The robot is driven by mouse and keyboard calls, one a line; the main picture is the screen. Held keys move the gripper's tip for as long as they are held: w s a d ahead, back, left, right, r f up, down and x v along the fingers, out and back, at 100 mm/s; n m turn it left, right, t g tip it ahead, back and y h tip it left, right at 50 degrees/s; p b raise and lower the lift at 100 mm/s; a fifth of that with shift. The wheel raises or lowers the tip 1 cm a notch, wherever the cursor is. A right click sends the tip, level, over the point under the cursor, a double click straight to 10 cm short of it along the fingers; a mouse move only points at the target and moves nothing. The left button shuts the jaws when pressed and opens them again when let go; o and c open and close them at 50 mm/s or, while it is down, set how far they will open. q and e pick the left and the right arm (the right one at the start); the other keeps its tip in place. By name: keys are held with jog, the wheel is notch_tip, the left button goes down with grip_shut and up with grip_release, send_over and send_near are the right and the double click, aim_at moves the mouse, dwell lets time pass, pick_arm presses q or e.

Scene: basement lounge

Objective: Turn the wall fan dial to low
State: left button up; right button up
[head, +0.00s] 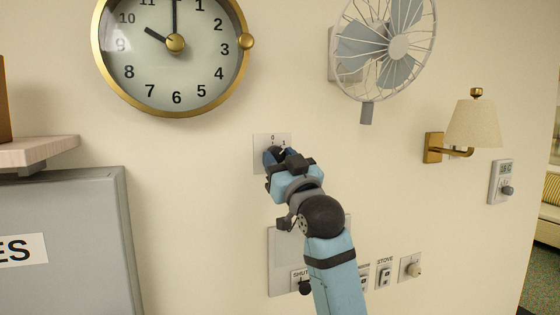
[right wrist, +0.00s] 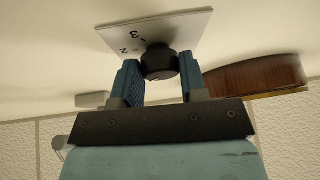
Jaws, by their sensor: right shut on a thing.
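The dial plate (head: 258,154) is a pale square on the wall below the clock, with the marks 0 and 1 showing at its top. In the right wrist view the plate (right wrist: 190,32) appears upside down, with the marks 2 and 3 and a round black knob (right wrist: 160,62). My right gripper (head: 281,156) is at the plate and covers most of the knob in the head view. In the wrist view its blue fingers (right wrist: 158,78) are shut on the knob, one on each side. The knob's pointer setting cannot be read. The wall fan (head: 385,48) hangs at upper right. My left gripper is out of view.
A large brass-rimmed clock (head: 176,90) hangs at upper left. A grey panel (head: 284,270) and small switches (head: 385,275) sit below. A grey cabinet (head: 75,205) stands left.

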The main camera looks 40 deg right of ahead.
jog(key=o, duration=0.9)
jog(key=shift+s+f, duration=0.2)
jog(key=shift+f, duration=0.05)
jog(key=b+v, duration=1.2)
jog(key=v, duration=0.1)
jog(key=shift+s+r, duration=0.1)
jog(key=shift+s, duration=0.1)
